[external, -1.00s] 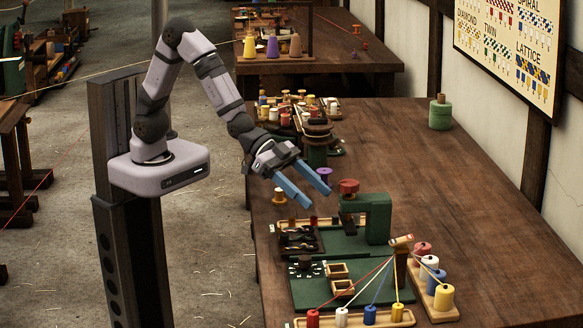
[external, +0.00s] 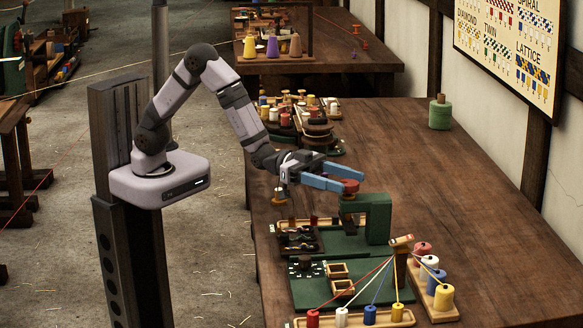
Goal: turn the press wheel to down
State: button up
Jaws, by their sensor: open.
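The press is a green C-shaped frame (external: 377,218) on a green base near the middle of the table. A red press wheel (external: 349,187) sits at the top of its left end. My gripper (external: 345,181) is open, with its blue fingers stretched out to the right at about the height of the wheel. The fingers overlap the top of the wheel in this view. I cannot tell whether they touch it or are around it. Part of the wheel is hidden behind the near finger.
A tray of dark parts (external: 300,240) lies left of the press. In front stand a wooden post (external: 400,262) with coloured strands and several spools (external: 443,297). A spool carousel (external: 315,128) stands behind my gripper.

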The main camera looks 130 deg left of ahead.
aim_at(357, 185)
jog(key=shift+w+p, duration=0.65)
jog(key=shift+w, duration=2.35)
jog(key=c, duration=1.1)
